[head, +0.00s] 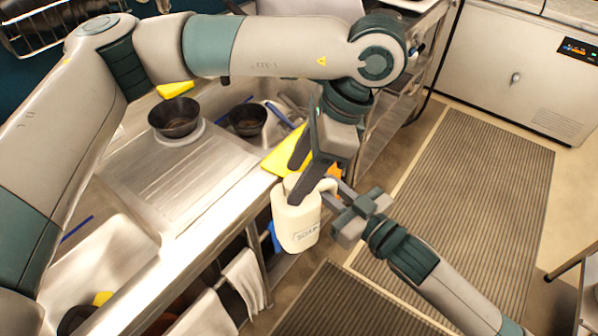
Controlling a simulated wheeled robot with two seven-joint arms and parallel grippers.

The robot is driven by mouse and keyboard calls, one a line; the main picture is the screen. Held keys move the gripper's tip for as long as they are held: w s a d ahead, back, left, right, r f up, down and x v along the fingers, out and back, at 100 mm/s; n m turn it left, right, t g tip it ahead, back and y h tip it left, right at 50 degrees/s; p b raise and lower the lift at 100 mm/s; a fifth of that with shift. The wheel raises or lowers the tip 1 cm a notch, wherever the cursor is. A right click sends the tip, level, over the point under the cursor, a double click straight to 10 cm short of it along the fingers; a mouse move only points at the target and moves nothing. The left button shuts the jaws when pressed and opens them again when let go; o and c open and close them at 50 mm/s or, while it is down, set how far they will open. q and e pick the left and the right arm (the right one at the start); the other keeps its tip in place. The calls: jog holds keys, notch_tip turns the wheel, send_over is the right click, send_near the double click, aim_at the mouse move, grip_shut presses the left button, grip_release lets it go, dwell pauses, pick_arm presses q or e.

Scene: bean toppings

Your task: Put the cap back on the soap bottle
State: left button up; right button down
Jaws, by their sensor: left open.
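The cream soap bottle (297,222), with a label on its lower front, is roughly upright in front of the counter edge. My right gripper (335,192) comes from the lower right and is shut on the bottle's handle side, holding it off the counter. My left gripper (298,172) points down from above with its fingers open. Its lower finger overlaps the bottle's top in the picture; I cannot tell whether it touches. The bottle's mouth is hidden behind the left fingers, and I cannot make out the cap.
The steel sink counter (160,195) lies left of the bottle. Dark bowls (175,117) and yellow cloths (283,160) are on it. Towels (243,280) hang below its front edge. Ribbed mats (480,190) cover the floor at right. A white cabinet (510,80) stands behind.

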pick_arm(q)
jog(key=shift+r, duration=2.05)
jog(key=shift+c, duration=0.4)
